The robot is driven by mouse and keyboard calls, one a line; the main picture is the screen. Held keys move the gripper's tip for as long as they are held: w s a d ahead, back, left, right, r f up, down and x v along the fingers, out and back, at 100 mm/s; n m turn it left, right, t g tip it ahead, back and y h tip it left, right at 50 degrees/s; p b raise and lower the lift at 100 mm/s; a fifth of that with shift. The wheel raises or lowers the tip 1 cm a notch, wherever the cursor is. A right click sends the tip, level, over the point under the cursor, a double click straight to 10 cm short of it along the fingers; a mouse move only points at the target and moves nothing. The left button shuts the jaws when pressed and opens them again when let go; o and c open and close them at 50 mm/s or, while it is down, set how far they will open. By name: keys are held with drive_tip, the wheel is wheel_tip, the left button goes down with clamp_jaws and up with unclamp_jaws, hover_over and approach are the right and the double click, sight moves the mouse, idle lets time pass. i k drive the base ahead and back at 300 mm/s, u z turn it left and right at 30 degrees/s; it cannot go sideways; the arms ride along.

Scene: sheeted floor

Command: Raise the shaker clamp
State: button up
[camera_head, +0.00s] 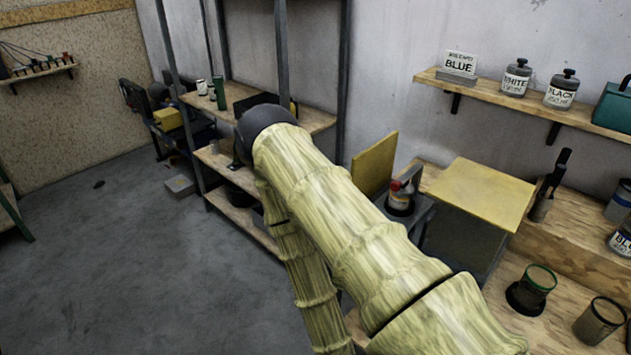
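A grey machine (421,214), which looks like the shaker, stands right of my arm in the middle of the view. A container with a pale label (400,200) sits in it. A red part (407,177) rises at the container's top; it may be the clamp's handle or a cap, I cannot tell which. A yellow panel (374,165) stands upright behind the machine's left side. My sleeved arm crosses the middle of the view and hides the machine's lower left. Its forearm folds down toward the bottom edge, and my gripper is out of view.
The wooden bench (568,262) holds dark cups (600,320) at lower right. A wall shelf (505,98) carries jars and a BLUE sign. A shelf rack (318,120) stands behind my arm. The floor (130,270) at left is mostly clear.

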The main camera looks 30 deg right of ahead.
sight(394, 187)
drive_tip(key=u, duration=0.4)
drive_tip(key=k, duration=0.9)
drive_tip(key=z, duration=1.1)
drive_tip(key=i, duration=0.7)
